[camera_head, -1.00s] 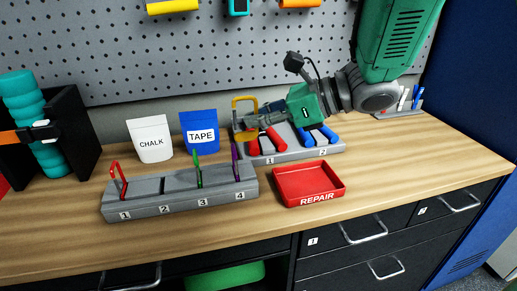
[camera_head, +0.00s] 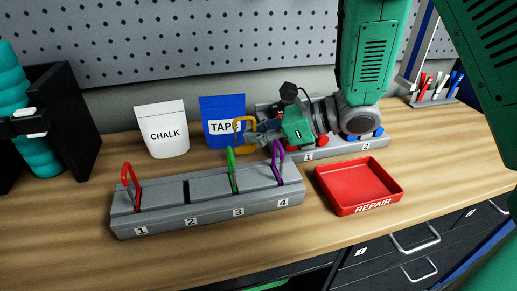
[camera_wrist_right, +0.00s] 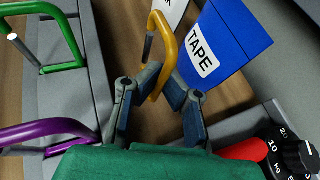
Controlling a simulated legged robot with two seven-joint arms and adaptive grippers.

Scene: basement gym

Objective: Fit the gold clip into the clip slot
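My right gripper (camera_head: 262,138) is shut on the gold clip (camera_head: 243,124), a bent loop held at the fingertips in front of the TAPE pouch. The wrist view shows the fingers (camera_wrist_right: 160,84) pinching one leg of the gold clip (camera_wrist_right: 177,48). A grey clip block (camera_head: 210,211) stands on the bench, in front of the gripper. Slot 2 (camera_head: 187,192) is empty. A red clip (camera_head: 128,186) stands in slot 1, a green clip (camera_head: 232,170) in slot 3 and a purple clip (camera_head: 278,163) in slot 4. The gold clip is apart from the block. My left gripper is out of view.
A white CHALK pouch (camera_head: 162,137) and a blue TAPE pouch (camera_head: 224,109) stand behind the block. A red REPAIR tray (camera_head: 356,180) is right of it. A grey rack (camera_head: 374,144) with red and blue handles lies beneath my right arm. Bare wood is in front.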

